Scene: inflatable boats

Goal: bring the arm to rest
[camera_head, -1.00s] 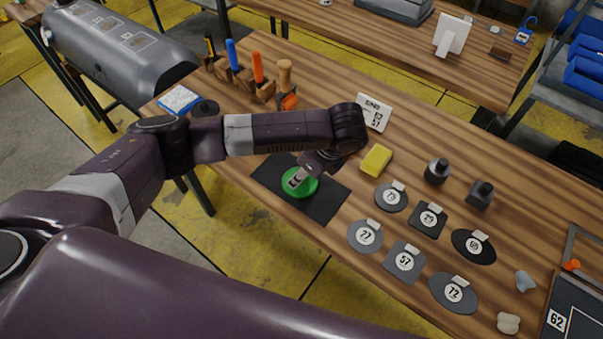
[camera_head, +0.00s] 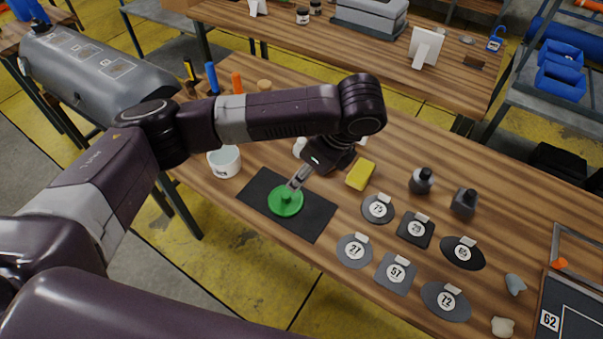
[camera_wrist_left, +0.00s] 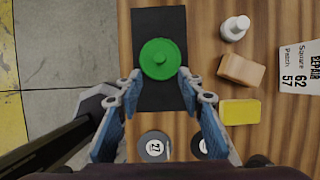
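My left arm reaches in from the left over the workbench, and my left gripper (camera_head: 296,182) is above the green round piece with a knob (camera_head: 286,201). The green piece lies on the black mat (camera_head: 316,221). In the left wrist view the two fingers of my left gripper (camera_wrist_left: 160,77) stand apart with nothing between them. The green piece (camera_wrist_left: 160,58) shows just beyond the fingertips, on the black mat (camera_wrist_left: 160,100). My right gripper is not in view.
Two dark bottles (camera_head: 422,181) (camera_head: 464,203) stand to the right. The wrist view shows a wooden block (camera_wrist_left: 241,70) and a sign (camera_wrist_left: 300,67). Tools (camera_head: 212,78) stand at the back left.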

